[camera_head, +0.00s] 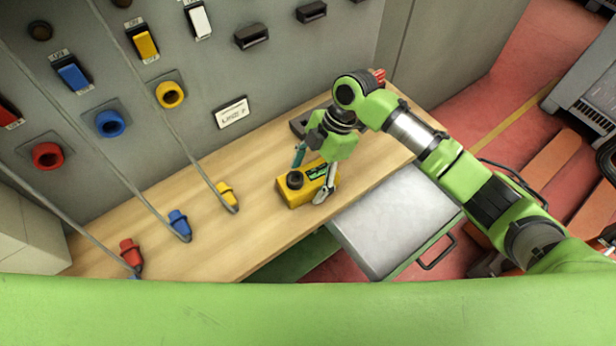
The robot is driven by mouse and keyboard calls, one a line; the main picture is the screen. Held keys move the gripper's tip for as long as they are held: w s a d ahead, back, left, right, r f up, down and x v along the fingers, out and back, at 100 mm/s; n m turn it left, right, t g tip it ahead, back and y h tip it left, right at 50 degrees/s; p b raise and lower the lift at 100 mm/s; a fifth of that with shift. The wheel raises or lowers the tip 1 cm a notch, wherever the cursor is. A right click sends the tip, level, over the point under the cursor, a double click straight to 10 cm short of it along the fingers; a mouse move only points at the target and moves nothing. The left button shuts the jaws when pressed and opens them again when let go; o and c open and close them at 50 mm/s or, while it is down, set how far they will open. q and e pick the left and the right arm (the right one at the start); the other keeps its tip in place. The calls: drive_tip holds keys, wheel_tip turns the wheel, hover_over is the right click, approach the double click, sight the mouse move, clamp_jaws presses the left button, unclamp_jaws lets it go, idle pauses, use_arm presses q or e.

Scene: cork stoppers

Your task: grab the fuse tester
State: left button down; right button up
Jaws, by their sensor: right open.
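The fuse tester looks to be the yellow box (294,198) with a black round knob on top and a dark green label, lying on the wooden workbench. My right gripper (309,181) is open above it, pointing down. One finger is at the far side of the box and the other at its near right side. Its fingers partly cover the right end of the box. I cannot tell whether they touch it. My left gripper is not in view.
Red (130,252), blue (179,223) and yellow (227,195) plugs on cables lie on the bench to the left. A grey panel with sockets and switches stands behind. A metal-topped cart (395,220) stands at the bench's front edge. A dark object (299,124) sits behind the gripper.

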drive_tip(key=shift+f, duration=0.25)
drive_tip(key=c, duration=1.5)
drive_tip(key=shift+r, duration=0.1)
drive_tip(key=shift+r, duration=0.1)
